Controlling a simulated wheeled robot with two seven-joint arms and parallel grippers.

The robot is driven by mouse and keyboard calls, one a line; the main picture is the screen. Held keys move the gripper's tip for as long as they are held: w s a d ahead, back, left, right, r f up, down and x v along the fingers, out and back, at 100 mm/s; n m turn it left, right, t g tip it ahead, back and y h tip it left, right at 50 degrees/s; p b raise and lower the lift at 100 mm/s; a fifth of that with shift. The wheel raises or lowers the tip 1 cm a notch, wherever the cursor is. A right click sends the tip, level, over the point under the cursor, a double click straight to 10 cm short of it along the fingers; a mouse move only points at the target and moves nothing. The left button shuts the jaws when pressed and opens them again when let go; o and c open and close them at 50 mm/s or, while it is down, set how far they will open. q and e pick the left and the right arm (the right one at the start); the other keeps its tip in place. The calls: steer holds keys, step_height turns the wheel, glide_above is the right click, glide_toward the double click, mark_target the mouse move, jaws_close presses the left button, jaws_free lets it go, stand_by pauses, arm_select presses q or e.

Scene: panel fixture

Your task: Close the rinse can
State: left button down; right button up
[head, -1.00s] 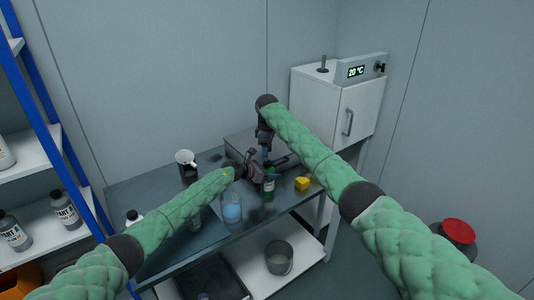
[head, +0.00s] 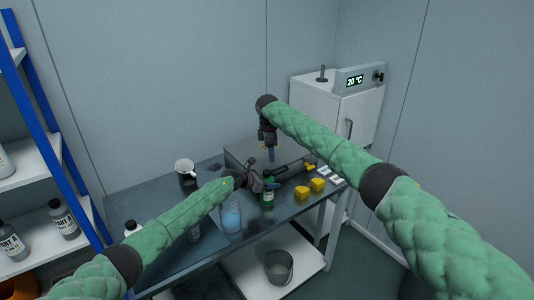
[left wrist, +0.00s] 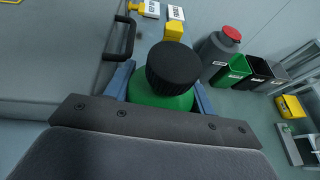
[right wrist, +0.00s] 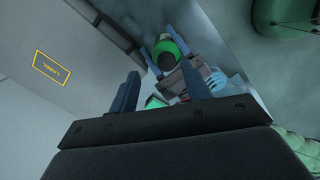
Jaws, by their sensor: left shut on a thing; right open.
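The rinse can appears to be the green bottle (head: 268,192) standing at the bench's front edge. In the left wrist view the green can (left wrist: 160,101) has a black ribbed cap (left wrist: 174,64) on its top; whether it is screwed tight I cannot tell. My left gripper (head: 258,183) is shut on the can's body, with fingers on both sides of it. My right gripper (head: 271,155) is open and empty, fingers down, above and behind the can. In the right wrist view the capped can (right wrist: 163,50) lies beyond my open fingers (right wrist: 160,88).
Yellow blocks (head: 300,192) sit on the bench (head: 160,201) right of the can. A blue-tinted beaker (head: 231,219) stands left of it, and a white-topped mug (head: 185,170) further back. A grey box (head: 240,152) is behind. A bucket (head: 279,266) stands on the lower shelf.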

mark_target(267, 172)
steer(key=shift+s+a+f+n+y, duration=0.1)
steer(key=shift+s+a+n+y, duration=0.2)
steer(key=shift+a+n, duration=0.45)
steer(key=shift+n, duration=0.35)
steer(key=shift+a, duration=0.1)
steer(key=shift+f, duration=0.1)
steer(key=shift+f, duration=3.9)
steer(key=shift+c, duration=0.2)
steer(key=c, duration=1)
steer(key=o, duration=1.1)
